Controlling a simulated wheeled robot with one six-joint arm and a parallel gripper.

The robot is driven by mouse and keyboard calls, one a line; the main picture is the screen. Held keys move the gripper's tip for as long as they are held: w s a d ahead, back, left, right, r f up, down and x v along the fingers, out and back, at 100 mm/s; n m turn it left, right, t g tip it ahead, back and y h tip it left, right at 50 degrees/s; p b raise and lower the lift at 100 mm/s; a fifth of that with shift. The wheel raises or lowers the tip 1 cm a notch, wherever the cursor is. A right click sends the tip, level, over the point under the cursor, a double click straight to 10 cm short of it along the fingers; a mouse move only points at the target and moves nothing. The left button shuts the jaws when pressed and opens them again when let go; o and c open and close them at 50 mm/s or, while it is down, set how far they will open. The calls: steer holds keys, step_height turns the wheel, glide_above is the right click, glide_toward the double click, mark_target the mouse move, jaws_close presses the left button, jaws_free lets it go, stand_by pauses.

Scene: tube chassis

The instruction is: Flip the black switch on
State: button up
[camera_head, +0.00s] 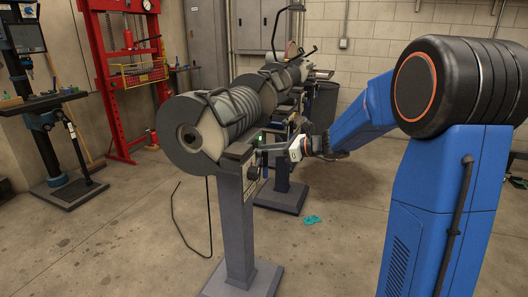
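A grey bench machine (192,135) with a large round drum stands on a grey pedestal (236,222) in the middle of the view. A small dark control box (252,172) is on the pedestal's right side, just below the machine. I cannot make out the black switch or its position at this size. My gripper (259,151) reaches in from the right and its tip is close to the machine's right side, just above the control box. I cannot tell whether it touches anything or whether its fingers are apart.
More grey machines (285,72) stand in a row behind. A red press frame (112,75) and a blue drill press (43,110) are at the left. A black cable (177,220) hangs to the floor. A teal rag (312,220) lies on otherwise open floor.

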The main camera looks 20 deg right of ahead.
steer(key=o, duration=1)
steer(key=shift+o, duration=0.2)
steer(key=v, duration=1.7)
steer(key=shift+s+d, duration=0.1)
steer(key=shift+s, duration=0.1)
